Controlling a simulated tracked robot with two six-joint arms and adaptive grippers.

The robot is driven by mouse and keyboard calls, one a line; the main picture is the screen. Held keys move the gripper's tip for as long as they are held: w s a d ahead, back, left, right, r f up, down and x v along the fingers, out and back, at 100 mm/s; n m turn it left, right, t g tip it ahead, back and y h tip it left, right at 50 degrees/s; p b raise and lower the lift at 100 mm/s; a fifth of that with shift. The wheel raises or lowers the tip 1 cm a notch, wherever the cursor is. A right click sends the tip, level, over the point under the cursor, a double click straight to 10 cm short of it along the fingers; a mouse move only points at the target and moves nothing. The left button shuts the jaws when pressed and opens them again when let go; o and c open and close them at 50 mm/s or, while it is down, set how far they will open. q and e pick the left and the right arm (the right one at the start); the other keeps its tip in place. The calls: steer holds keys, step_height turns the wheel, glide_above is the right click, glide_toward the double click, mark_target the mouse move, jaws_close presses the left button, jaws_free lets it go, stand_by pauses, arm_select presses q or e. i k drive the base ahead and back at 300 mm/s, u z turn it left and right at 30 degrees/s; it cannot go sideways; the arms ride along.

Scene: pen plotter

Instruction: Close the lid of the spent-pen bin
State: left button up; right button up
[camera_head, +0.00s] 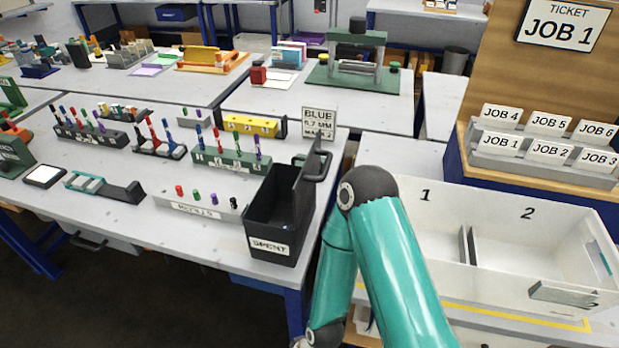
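The spent-pen bin (270,243) is a black box with a white SPENT label, standing at the right front corner of the pen bench. Its black lid (307,185) stands open, upright along the bin's right side, with a handle (322,166) on its outer face. The part of the inside that shows is dark, and I cannot tell what is in it. A teal arm of mine rises from the bottom just right of the bin, bent at a dark elbow; its gripper is out of frame. My other gripper is not in view either.
A grey MARKERS rack (201,207) stands just left of the bin, with a green pen rack (232,158) behind. A BLUE sign (319,123) stands behind the lid. A white compartment tray (430,225) lies right of my arm.

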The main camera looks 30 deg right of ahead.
mark_target(302, 190)
steer(key=z, duration=0.05)
steer(key=k, duration=1)
steer(key=z, duration=0.55)
steer(key=i, duration=0.7)
steer(key=u, duration=0.1)
